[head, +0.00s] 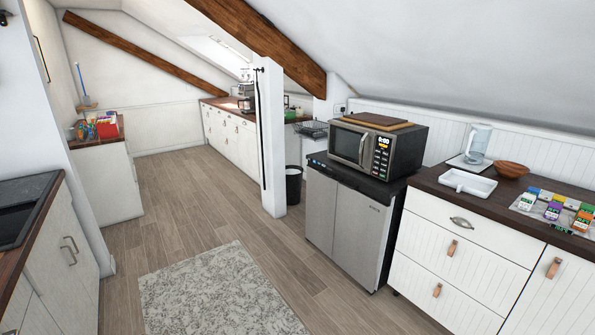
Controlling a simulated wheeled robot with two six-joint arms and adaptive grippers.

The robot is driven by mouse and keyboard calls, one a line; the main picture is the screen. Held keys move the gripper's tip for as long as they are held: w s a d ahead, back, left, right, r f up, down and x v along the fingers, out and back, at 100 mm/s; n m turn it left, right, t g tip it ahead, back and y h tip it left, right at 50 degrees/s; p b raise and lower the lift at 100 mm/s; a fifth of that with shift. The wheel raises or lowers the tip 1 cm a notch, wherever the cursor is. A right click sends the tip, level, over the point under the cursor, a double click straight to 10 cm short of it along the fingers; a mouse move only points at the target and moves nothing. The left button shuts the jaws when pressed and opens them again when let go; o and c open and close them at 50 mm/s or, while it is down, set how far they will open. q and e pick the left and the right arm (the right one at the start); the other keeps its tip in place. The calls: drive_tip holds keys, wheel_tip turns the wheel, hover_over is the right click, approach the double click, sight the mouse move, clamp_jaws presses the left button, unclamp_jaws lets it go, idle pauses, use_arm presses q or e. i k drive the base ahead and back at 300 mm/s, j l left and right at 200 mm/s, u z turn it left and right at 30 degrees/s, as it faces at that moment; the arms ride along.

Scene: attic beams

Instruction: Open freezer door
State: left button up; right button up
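A low silver fridge-freezer (358,232) with two side-by-side doors stands right of centre in the head view, against the low sloped wall. Its left door (320,207) is narrower in view than its right door (361,236). Both doors look shut. I cannot tell from the picture which door is the freezer's. A small label sits near the top of the right door. No handle shows clearly on either door. Neither of my grippers is in view.
A microwave (370,148) with boards on it stands on top of the unit. White drawers (455,262) adjoin on the right. A white post (271,140) and black bin (293,185) stand left of it. Wooden floor and a grey rug (215,295) lie clear in front.

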sight(322, 183)
drive_tip(key=i+j+u, duration=0.35)
drive_tip(key=i, duration=0.2)
drive_tip(key=i+u, duration=0.4)
drive_tip(key=i, duration=0.15)
drive_tip(key=i+l+u, duration=0.1)
drive_tip(key=i+u, duration=0.25)
drive_tip(key=i, duration=0.2)
